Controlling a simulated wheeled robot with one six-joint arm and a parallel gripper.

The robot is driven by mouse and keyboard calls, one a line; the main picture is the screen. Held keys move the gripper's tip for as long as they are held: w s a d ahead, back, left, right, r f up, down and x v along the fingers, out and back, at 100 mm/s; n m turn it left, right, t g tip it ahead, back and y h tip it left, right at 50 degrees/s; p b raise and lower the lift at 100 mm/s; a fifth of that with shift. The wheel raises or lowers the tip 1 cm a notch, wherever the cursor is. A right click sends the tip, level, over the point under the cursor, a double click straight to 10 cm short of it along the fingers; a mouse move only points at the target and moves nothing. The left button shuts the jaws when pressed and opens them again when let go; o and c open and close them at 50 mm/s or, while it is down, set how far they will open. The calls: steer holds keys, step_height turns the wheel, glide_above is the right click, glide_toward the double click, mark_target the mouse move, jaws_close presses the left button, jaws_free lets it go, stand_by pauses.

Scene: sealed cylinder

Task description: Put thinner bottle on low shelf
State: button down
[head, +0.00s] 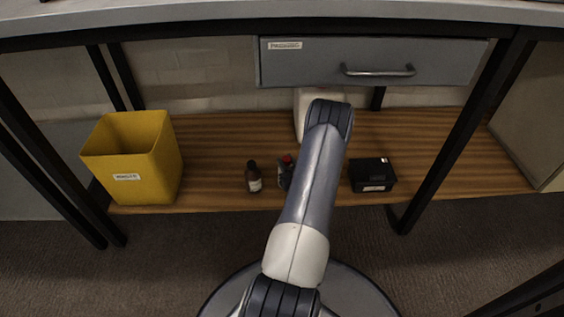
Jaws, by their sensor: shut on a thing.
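A small brown bottle (254,178) with a dark cap and a pale label stands upright on the wooden low shelf (218,150), near its front edge. Just right of it is a red-capped item (288,161), partly covered by my arm; its body is dark and unclear. The labels are too small to read, so I cannot tell which is the thinner bottle. My arm rises from the bottom middle and reaches over the shelf. My gripper and anything in it are hidden behind the arm.
A yellow bin (135,165) stands at the shelf's left, and a black box (372,175) right of my arm. A white container (301,112) is partly hidden behind the arm. A grey drawer (330,60) hangs above; dark table legs stand at both sides. The shelf's right part is clear.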

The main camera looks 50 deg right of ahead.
steer(key=shift+f, duration=0.1)
steer(key=shift+f, duration=0.1)
steer(key=c, duration=1.1)
jaws_free()
steer(key=shift+s+a, duration=0.1)
steer(key=shift+s, duration=0.15)
steer(key=p+v, duration=0.4)
steer(key=v, duration=0.7)
steer(key=shift+s+a, duration=0.2)
steer(key=shift+s, duration=0.05)
